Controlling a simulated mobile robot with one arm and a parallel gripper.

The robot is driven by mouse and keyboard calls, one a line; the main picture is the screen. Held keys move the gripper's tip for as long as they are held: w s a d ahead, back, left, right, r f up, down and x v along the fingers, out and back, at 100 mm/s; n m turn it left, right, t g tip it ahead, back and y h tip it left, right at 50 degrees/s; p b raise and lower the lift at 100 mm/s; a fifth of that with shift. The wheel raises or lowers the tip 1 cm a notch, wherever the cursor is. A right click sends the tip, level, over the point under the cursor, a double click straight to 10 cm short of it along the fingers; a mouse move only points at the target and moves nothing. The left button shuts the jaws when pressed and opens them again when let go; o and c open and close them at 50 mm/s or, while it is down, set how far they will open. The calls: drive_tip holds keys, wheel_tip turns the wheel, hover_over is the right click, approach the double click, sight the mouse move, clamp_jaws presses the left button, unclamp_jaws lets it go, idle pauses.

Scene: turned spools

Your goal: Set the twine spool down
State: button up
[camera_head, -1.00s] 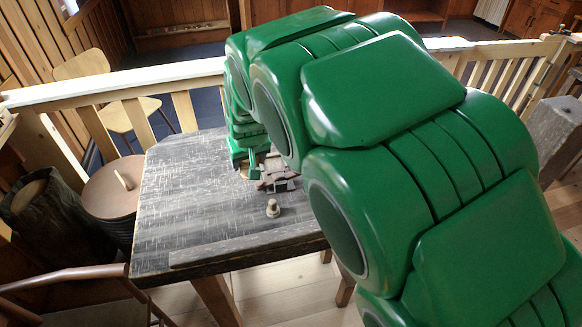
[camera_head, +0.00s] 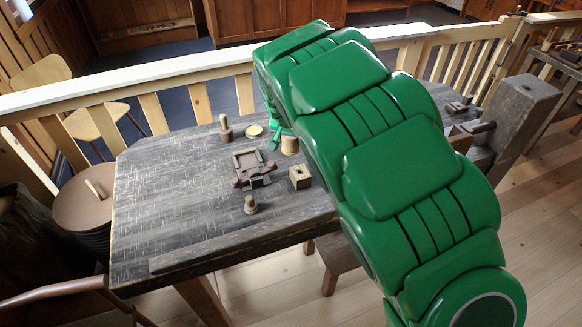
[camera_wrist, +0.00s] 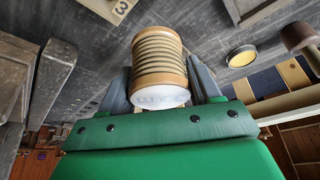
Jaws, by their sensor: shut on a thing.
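The twine spool (camera_wrist: 158,62), wound with tan cord between orange-brown ends, stands between my gripper's two grey fingers in the wrist view. A pale disc shows at its near end. My gripper (camera_wrist: 160,85) is shut on it. In the head view the spool (camera_head: 289,146) shows just beside my green arm, over the far part of the dark wooden table (camera_head: 165,215). My gripper (camera_head: 277,137) is mostly hidden behind the arm there. I cannot tell whether the spool touches the tabletop.
Left of the spool are a round yellow-topped disc (camera_head: 254,132) and an upright peg on a base (camera_head: 225,130). Nearer are a dark wooden device (camera_head: 251,166), a square block (camera_head: 300,177) and a small turned piece (camera_head: 250,204). The table's left part is clear.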

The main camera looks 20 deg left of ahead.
sight(288, 143)
drive_tip(key=shift+w+f, duration=0.15)
drive_tip(key=shift+f, duration=3.8)
drive_tip(key=shift+f, duration=0.15)
drive_tip(key=o, duration=1.2)
drive_tip(key=shift+v, duration=6.15)
